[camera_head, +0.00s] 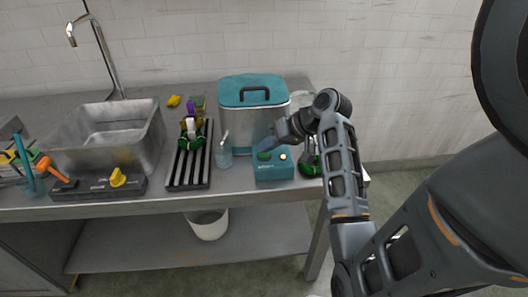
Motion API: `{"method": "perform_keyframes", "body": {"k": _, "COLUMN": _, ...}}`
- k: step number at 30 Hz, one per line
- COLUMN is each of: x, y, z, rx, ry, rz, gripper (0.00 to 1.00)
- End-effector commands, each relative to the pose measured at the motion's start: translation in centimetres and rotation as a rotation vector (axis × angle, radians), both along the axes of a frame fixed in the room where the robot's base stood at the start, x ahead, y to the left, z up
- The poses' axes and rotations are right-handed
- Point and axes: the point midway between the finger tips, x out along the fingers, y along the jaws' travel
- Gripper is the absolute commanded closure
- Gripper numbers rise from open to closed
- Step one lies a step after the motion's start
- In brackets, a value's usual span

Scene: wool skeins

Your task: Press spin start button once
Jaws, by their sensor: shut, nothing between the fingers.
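A teal control box (274,173) stands on the counter in front of a metal spinner with a teal lid (254,90). Its top carries a dark green round button (264,156) on the left and a small pale, lit-looking spot (283,157) on the right. The lettering is too small to read, so I cannot tell which is marked spin start. My gripper (265,147) is shut and empty, with its tips low over the box's left side, close to the green button. I cannot tell whether they touch it. My wrist hides part of the spinner's lower right.
A spray bottle (224,155) stands just left of the box. A black slatted rack (188,176) holds several skeins further left, beside a metal sink (113,135). Green items (311,168) lie right of the box, partly behind my arm. A white bucket (208,225) stands below.

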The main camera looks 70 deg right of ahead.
Motion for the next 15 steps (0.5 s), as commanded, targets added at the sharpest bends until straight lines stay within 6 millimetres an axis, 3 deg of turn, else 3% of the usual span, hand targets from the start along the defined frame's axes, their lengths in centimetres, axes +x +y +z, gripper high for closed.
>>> {"method": "perform_keyframes", "body": {"k": 15, "x": 0.0, "y": 0.0, "z": 1.3, "rx": 0.001, "ry": 0.001, "rz": 0.001, "gripper": 1.00}}
